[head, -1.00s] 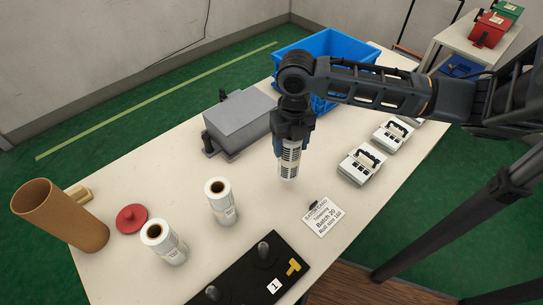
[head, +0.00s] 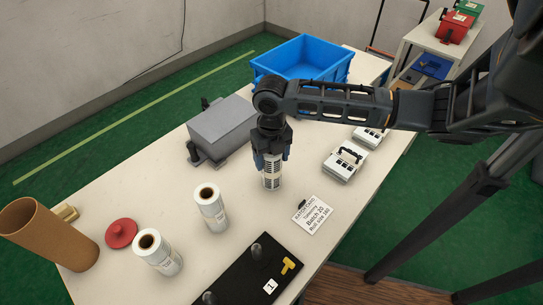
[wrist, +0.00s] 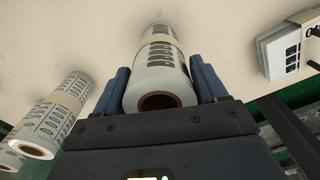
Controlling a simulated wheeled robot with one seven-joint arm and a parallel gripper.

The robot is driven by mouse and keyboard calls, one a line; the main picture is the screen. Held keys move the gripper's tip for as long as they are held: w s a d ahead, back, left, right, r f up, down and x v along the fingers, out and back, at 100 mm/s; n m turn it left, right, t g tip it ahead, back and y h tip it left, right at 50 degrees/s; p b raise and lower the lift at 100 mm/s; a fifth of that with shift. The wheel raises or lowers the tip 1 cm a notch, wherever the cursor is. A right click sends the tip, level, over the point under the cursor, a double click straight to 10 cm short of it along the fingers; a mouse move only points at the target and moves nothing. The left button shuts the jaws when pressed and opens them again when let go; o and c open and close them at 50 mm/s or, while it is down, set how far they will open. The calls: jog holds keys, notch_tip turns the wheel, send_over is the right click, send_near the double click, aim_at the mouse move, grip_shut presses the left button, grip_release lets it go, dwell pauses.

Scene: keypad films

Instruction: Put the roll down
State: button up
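A white label roll with dark printed labels (head: 271,178) is upright between the fingers of my gripper (head: 271,163). Its base is at or very near the table top; I cannot tell whether it touches. In the wrist view the roll (wrist: 160,75) shows its brown core end toward me, with the fingers of my gripper (wrist: 160,85) close against both sides. Two more label rolls stand on the table to the left, a nearer one (head: 160,256) and a farther one (head: 211,211).
A batch card (head: 313,216) lies right of the held roll, and a black board with pegs (head: 245,272) lies in front. A grey box (head: 222,132), blue crate (head: 303,62), red disc (head: 121,233), brown tube (head: 50,236) and white handled boxes (head: 344,163) surround the space.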

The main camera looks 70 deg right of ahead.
jog(key=shift+o, duration=1.4)
notch_tip(320, 180, up, 12)
jog(key=shift+r, duration=0.15)
dwell(0.7)
